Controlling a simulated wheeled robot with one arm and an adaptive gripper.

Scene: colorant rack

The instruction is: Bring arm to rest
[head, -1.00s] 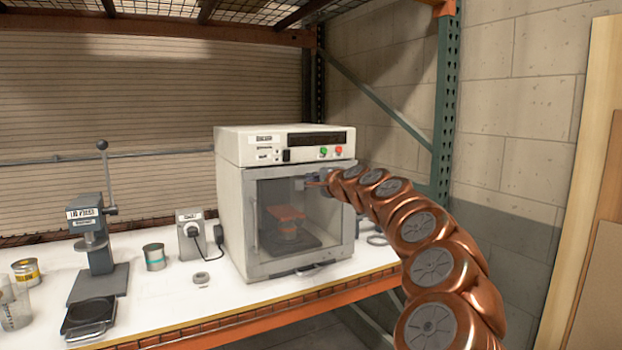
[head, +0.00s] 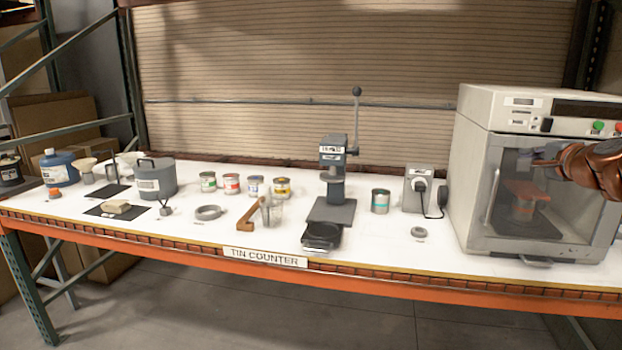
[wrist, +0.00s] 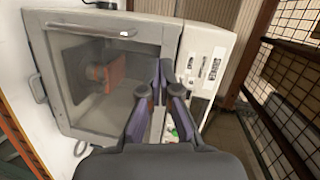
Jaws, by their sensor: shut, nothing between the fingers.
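My arm (head: 594,168) comes in from the right edge of the head view, in front of the white machine with the glass door (head: 548,190). My gripper (wrist: 160,88) shows in the wrist view with its two fingers together and nothing between them. It is in front of the machine, near the edge between the door and the control panel (wrist: 205,68). The door looks closed, and an orange and dark object (head: 526,200) is behind its glass. Whether the fingertips touch the machine I cannot tell.
The white counter (head: 400,255) holds a lever press (head: 333,180), several small tins (head: 231,183), a grey pot (head: 155,178), a blue jug (head: 58,168) and a wooden tool (head: 250,216). A wire-mesh rack (wrist: 285,80) is at the right in the wrist view. The floor in front is clear.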

